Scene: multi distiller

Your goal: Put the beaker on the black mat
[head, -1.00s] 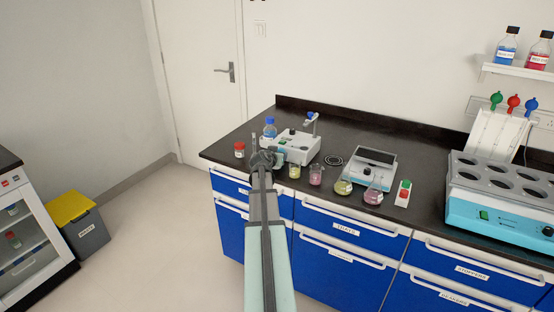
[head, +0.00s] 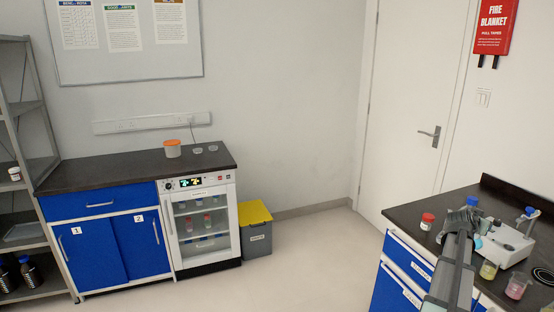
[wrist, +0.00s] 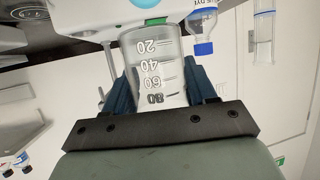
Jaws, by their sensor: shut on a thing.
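My gripper (wrist: 160,88) is shut on a clear glass beaker (wrist: 158,62) with white marks from 20 to 80; the blue fingers are on both sides of it. In the head view my gripper (head: 466,217) is over the black counter (head: 405,214) at the right, and the held beaker is not clearly visible there. A round black ringed piece (head: 544,277) lies on the counter at the right edge; I cannot tell if it is the black mat.
A red-capped jar (head: 427,221), a white instrument (head: 507,246), a yellow-liquid beaker (head: 488,270) and a pink-liquid beaker (head: 516,287) stand near my gripper. A blue-capped bottle (wrist: 203,42) shows close by. The floor (head: 300,265) between the benches is clear.

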